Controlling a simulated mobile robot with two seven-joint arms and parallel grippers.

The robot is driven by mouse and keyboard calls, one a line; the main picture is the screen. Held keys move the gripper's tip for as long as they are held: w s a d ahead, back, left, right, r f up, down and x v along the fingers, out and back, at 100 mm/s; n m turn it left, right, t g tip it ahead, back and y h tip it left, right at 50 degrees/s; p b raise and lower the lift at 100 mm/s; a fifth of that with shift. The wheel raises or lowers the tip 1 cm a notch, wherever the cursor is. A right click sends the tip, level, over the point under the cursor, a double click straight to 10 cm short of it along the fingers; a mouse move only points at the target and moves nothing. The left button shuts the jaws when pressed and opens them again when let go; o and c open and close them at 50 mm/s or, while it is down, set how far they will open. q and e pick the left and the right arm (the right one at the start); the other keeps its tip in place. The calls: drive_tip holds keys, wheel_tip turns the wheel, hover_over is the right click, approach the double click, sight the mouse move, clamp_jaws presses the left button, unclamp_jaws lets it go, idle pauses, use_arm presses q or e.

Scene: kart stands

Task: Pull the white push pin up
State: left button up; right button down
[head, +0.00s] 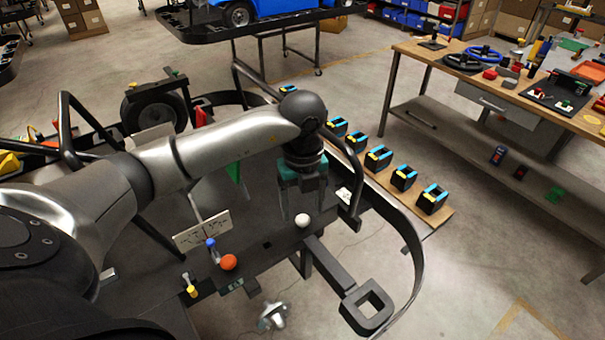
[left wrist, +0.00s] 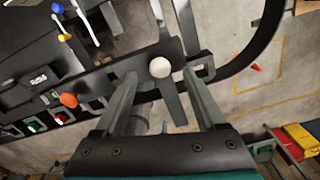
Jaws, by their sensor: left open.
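The white push pin (head: 303,220) has a round white knob and stands on a dark metal plate (head: 262,245) of the kart stand. My left gripper (head: 303,211) points down at it from above, open, with one finger on each side of the knob in the picture. In the left wrist view the white knob (left wrist: 160,67) shows in the gap between the two open fingertips (left wrist: 160,74). No contact with the knob shows, and how deep the tips are beside it is hard to tell. My right gripper is not in view.
An orange-red knob (head: 228,262), a blue-topped pin (head: 211,243) and a yellow-topped pin (head: 191,290) stand to the left. A curved dark rail (head: 408,235) and a square-ended bar (head: 367,305) lie to the right. A wooden workbench (head: 455,85) is farther right.

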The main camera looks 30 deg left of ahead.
sight(302, 219)
use_arm(q)
wheel_tip(302, 219, up, 12)
drive_tip(key=shift+r+b, duration=0.2)
drive_tip(key=shift+b, duration=0.1)
